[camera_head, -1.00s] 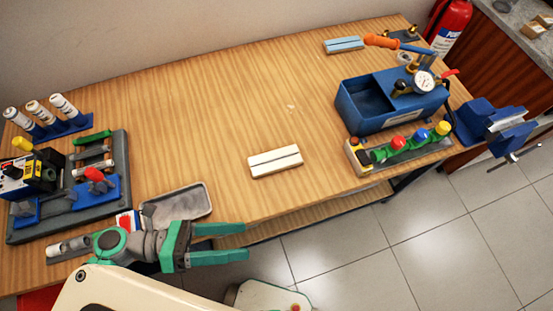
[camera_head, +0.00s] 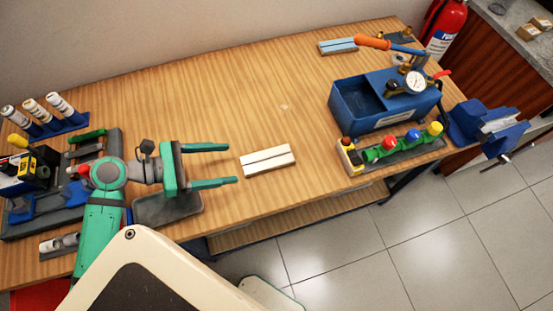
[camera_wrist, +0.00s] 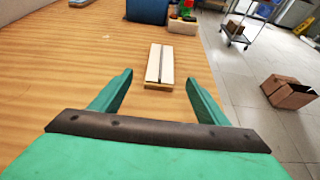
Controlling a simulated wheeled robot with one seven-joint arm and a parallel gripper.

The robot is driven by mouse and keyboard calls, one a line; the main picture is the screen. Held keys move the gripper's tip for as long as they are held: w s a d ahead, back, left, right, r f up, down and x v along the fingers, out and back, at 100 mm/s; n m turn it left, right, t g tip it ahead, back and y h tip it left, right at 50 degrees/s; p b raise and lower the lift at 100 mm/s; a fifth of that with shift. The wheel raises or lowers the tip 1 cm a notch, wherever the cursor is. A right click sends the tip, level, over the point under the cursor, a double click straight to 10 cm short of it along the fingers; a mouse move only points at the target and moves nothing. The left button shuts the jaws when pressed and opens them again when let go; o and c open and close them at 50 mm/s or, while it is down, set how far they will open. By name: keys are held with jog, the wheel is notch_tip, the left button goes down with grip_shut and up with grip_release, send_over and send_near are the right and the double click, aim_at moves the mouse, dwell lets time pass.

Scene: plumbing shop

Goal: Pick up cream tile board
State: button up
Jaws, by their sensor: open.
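The cream tile board (camera_head: 267,161) lies flat near the front edge of the wooden table (camera_head: 240,110). It is a cream block with a dark line along its length. My gripper (camera_head: 233,164) is open and empty just to the left of the board, its fingers pointing right toward it. In the wrist view the board (camera_wrist: 159,66) lies straight beyond the gap between the two fingertips (camera_wrist: 159,84), apart from them and lined up lengthwise with them.
A blue test pump box (camera_head: 385,100) and a rack with coloured valves (camera_head: 390,152) stand to the right. A grey tray (camera_head: 168,208) lies below my gripper. A blue tile board (camera_head: 338,46) lies at the back. The table behind the cream board is clear.

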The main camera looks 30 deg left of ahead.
aim_at(265, 160)
jog(key=shift+x, duration=5.1)
jog(key=shift+s+d, duration=0.1)
jog(key=shift+s, duration=0.05)
jog(key=c, duration=1.3)
